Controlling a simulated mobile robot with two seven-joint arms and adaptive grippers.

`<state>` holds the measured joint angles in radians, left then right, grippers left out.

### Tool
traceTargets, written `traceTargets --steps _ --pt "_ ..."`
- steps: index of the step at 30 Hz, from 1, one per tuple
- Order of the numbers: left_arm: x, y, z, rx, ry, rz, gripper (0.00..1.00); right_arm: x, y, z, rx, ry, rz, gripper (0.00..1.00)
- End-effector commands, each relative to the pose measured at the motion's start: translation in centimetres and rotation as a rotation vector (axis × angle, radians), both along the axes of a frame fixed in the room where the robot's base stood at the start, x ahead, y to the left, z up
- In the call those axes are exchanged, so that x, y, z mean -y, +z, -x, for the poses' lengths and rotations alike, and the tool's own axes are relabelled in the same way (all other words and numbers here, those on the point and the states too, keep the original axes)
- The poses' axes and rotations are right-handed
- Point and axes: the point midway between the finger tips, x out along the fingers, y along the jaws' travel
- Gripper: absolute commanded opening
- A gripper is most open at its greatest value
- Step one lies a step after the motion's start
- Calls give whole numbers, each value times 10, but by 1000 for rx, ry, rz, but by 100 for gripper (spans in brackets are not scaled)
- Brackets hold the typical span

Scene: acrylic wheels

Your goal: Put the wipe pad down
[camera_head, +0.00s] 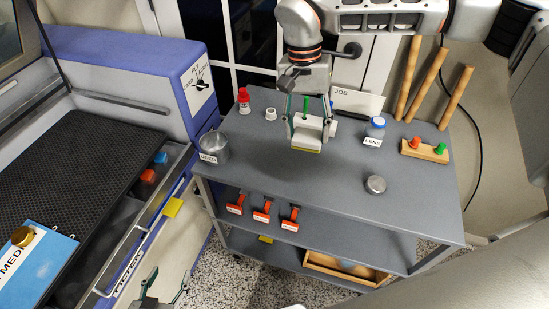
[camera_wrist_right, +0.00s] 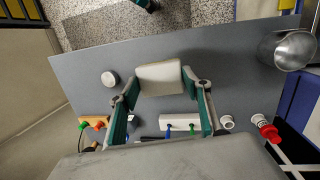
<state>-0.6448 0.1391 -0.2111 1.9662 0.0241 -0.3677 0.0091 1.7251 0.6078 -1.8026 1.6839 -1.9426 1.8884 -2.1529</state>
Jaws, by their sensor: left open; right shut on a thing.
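The wipe pad (camera_head: 305,149) is a pale block with a yellow underside. My right gripper (camera_head: 309,128) is shut on it over the grey cart top. In the right wrist view the pad (camera_wrist_right: 160,77) sits between the two green-lined fingers, its pale back facing the camera. I cannot tell whether its underside touches the cart top. My left gripper (camera_head: 165,279) is open and empty at the bottom edge of the head view, low in front of the cart.
On the cart top (camera_head: 320,180) stand a USED cup (camera_head: 214,148), red bottle (camera_head: 244,101), white ring (camera_head: 271,114), LENS jar (camera_head: 375,131), metal disc (camera_head: 376,184) and a wooden block (camera_head: 425,151) with coloured knobs. A white holder with pegs (camera_wrist_right: 180,122) is near the gripper. The front middle is clear.

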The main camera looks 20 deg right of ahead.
Motion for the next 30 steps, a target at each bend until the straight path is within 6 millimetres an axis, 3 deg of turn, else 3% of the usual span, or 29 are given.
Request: traceTargets --steps 9,18,26,30 --pt "0 -2 4 -10 -1 -2 54 -31 29 -39 -1 -813 -5 14" --pt "1 -4 7 -18 -2 -2 54 -42 47 -63 8 -1413 -1 14" --pt "1 0 4 -10 -2 0 54 -43 49 -70 12 -1627 2 14" --pt "1 3 2 -5 -2 0 54 -43 28 -70 10 -1641 6 14"
